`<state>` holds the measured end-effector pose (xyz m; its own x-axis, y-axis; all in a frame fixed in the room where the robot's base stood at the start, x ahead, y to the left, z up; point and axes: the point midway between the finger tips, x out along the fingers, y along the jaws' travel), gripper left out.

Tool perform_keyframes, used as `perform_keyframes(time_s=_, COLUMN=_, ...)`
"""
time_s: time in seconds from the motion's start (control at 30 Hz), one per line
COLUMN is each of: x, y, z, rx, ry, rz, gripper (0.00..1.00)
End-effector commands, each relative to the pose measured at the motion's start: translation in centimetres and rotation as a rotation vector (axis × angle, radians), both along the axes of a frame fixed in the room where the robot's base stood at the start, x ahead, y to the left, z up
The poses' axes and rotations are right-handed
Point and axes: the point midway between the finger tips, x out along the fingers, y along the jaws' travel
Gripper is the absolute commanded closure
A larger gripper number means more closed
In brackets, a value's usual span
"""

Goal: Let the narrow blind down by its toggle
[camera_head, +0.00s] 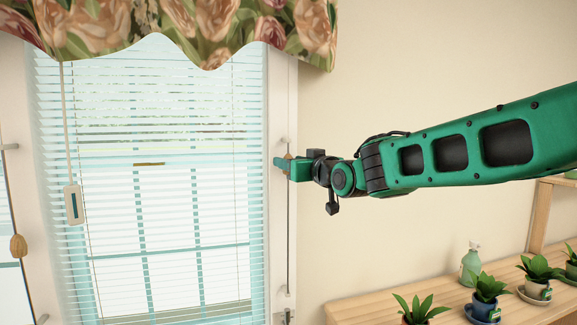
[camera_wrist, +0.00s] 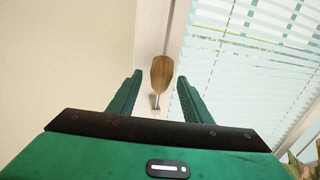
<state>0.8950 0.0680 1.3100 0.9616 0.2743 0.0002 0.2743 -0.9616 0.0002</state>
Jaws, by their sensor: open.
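My gripper (camera_head: 279,164) is at the right side of the window frame, its fingers pointing left. In the wrist view my gripper (camera_wrist: 160,78) is open, with a brown wooden toggle (camera_wrist: 161,71) seen between its two green fingertips. No contact shows, and I cannot tell the exact depth. The toggle is mostly hidden by the fingers in the head view, where its cord (camera_head: 289,225) runs down the frame. A white slatted blind (camera_head: 165,195) covers the middle window. Another wooden toggle (camera_head: 18,246) hangs at the far left. I cannot tell which blind the toggle at my gripper works.
A pale tag-like pull (camera_head: 73,205) hangs on a cord before the blind. A floral valance (camera_head: 200,30) crosses the top. At lower right, a wooden bench (camera_head: 375,305) holds several potted plants (camera_head: 487,288) and a spray bottle (camera_head: 470,264). The wall above it is bare.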

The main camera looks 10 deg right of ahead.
Motion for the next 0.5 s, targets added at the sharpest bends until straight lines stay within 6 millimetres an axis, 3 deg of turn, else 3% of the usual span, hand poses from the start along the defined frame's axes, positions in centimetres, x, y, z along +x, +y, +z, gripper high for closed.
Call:
perform_keyframes(time_s=0.3, x=-5.4, y=-1.7, z=0.1, rx=0.000, ry=-0.003, rz=-0.003, gripper=0.55)
perform_keyframes(time_s=0.5, x=-7.6, y=-2.3, z=0.0, rx=-0.001, ry=-0.001, rz=-0.003, gripper=0.55)
